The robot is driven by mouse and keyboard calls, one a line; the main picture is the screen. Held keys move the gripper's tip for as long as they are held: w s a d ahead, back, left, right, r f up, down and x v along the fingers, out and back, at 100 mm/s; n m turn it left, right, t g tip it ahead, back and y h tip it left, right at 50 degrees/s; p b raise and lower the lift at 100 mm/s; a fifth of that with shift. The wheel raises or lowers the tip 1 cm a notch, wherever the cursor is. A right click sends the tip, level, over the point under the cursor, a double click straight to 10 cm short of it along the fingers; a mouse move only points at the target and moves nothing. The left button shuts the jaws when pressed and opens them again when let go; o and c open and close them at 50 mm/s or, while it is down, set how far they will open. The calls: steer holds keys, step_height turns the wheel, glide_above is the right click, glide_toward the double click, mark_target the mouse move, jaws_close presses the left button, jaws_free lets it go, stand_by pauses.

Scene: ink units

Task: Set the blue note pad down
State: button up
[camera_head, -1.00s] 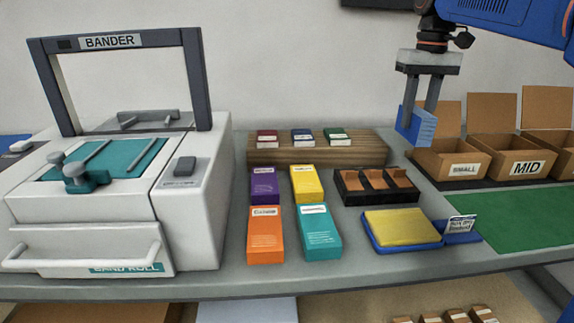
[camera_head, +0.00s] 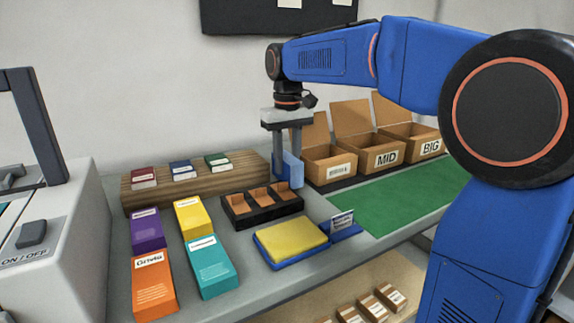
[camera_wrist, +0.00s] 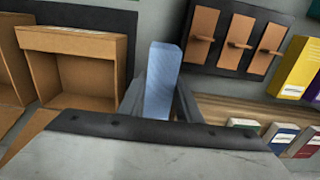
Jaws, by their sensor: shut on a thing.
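My gripper (camera_head: 288,180) points down with its two grey fingers shut on the blue note pad (camera_head: 296,172). The pad is light blue and held upright, partly hidden by the fingers in the head view. In the wrist view, the pad (camera_wrist: 163,72) stands out between the fingers (camera_wrist: 160,95). It is low over the bench (camera_head: 330,205), between the wooden stepped rack (camera_head: 135,197) and the leftmost cardboard box (camera_head: 330,170). I cannot tell whether its lower end touches the bench.
A black tray with brown dividers (camera_head: 238,219) lies just in front of the pad. A yellow pad on a blue base (camera_head: 290,238) is nearer. Boxes marked MID (camera_head: 385,158) and BIG (camera_head: 430,146) stand right, behind a green mat (camera_head: 400,200).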

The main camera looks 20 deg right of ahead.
steer(key=shift+f, duration=0.55)
steer(key=shift+f, duration=0.1)
steer(key=o, duration=1.2)
steer(key=shift+c, duration=0.2)
